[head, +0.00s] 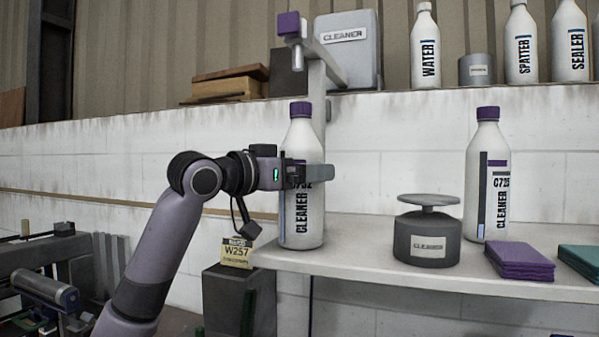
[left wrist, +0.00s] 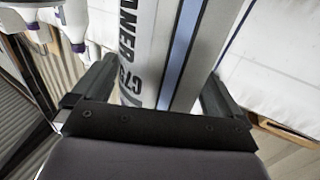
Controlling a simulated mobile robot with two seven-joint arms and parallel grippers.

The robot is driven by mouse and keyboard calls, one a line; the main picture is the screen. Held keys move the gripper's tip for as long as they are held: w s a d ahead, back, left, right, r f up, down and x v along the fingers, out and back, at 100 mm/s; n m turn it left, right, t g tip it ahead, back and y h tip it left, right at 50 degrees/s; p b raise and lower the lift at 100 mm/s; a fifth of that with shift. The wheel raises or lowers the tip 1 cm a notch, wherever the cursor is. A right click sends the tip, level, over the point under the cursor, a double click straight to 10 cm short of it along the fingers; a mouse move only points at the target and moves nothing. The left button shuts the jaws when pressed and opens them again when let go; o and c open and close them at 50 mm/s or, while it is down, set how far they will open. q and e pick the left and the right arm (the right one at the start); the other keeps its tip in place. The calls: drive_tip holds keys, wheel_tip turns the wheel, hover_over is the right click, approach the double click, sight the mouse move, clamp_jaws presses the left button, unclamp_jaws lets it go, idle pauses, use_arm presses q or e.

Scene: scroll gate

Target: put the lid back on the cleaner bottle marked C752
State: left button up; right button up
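The cleaner bottle marked C752 (head: 302,218) is white with a purple cap (head: 300,109) on its top. It is upright at the left end of the shelf, and its marking is partly hidden by my gripper. My left gripper (head: 308,172) reaches in from the left at mid-height, one finger across the bottle's front. In the left wrist view the bottle (left wrist: 150,50) fills the space between the fingers (left wrist: 160,95), which appear to press on both sides. A second cleaner bottle marked C725 (head: 485,170), also purple-capped, stands further right. My right gripper is not in view.
The shelf (head: 350,262) also holds a grey cleaner pot (head: 427,238) with a raised disc, and purple cloths (head: 519,260). A grey post with a purple block (head: 289,25) stands behind the bottle.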

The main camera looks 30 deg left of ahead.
use_arm(q)
drive_tip(key=b+v, duration=0.2)
drive_tip(key=v, duration=1)
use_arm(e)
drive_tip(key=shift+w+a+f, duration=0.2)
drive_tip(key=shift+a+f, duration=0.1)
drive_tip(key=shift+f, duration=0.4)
use_arm(q)
drive_tip(key=shift+r, duration=0.15)
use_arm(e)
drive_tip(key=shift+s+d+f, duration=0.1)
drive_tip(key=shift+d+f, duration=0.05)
